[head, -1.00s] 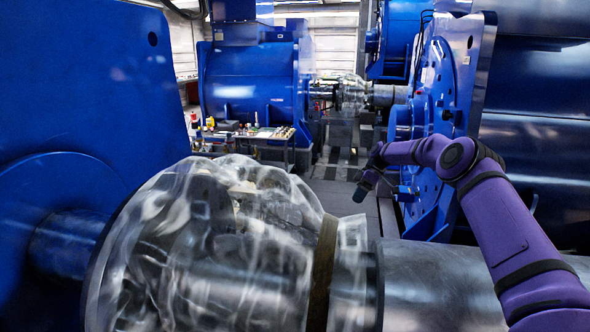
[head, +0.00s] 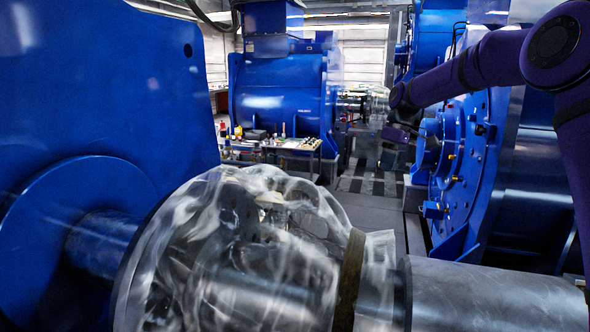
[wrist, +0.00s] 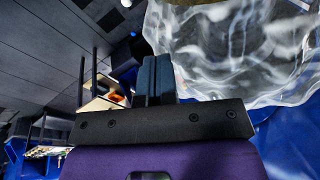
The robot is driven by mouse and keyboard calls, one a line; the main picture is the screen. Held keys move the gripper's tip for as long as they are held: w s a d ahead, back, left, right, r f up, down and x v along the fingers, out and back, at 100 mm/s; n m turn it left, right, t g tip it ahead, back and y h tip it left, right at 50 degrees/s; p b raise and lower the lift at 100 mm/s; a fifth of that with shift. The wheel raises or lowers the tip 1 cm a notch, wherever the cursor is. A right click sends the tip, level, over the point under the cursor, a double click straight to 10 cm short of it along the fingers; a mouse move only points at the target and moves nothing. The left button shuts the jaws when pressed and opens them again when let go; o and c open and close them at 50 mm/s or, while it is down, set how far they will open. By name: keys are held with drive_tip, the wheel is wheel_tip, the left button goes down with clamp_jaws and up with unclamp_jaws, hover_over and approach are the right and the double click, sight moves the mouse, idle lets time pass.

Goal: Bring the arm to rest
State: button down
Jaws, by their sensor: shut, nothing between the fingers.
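My purple arm comes in from the right edge of the head view and reaches across in front of the large blue motor housing (head: 470,170). My gripper (head: 393,134) is at the arm's far end, above the walkway, small and dark in that view. In the wrist view my gripper (wrist: 157,75) shows its two dark blue-grey fingers side by side, shut and empty. Nothing touches the fingertips that I can see.
A clear-wrapped coupling (head: 235,250) on a steel shaft (head: 490,300) fills the foreground. The wrapping (wrist: 225,60) also shows in the wrist view. A tool table (head: 295,145) stands farther back. Grey walkway (head: 375,205) is free between the machines.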

drive_tip(key=s+r+m+t+h, duration=0.15)
drive_tip(key=s+r, duration=0.25)
drive_tip(key=s, duration=0.4)
drive_tip(key=s+d+r+m+t, duration=0.1)
drive_tip(key=s+r+m, duration=0.1)
drive_tip(key=s+r, duration=0.35)
drive_tip(key=s+r+m+t+h, duration=0.1)
drive_tip(key=s+r+m, duration=0.1)
drive_tip(key=s, duration=0.8)
drive_tip(key=s+d+f+m+t, duration=0.2)
drive_tip(key=s, duration=0.8)
drive_tip(key=s+d+f+m+t, duration=0.2)
drive_tip(key=s+f+m, duration=0.1)
drive_tip(key=s, duration=0.8)
drive_tip(key=shift+s, duration=0.3)
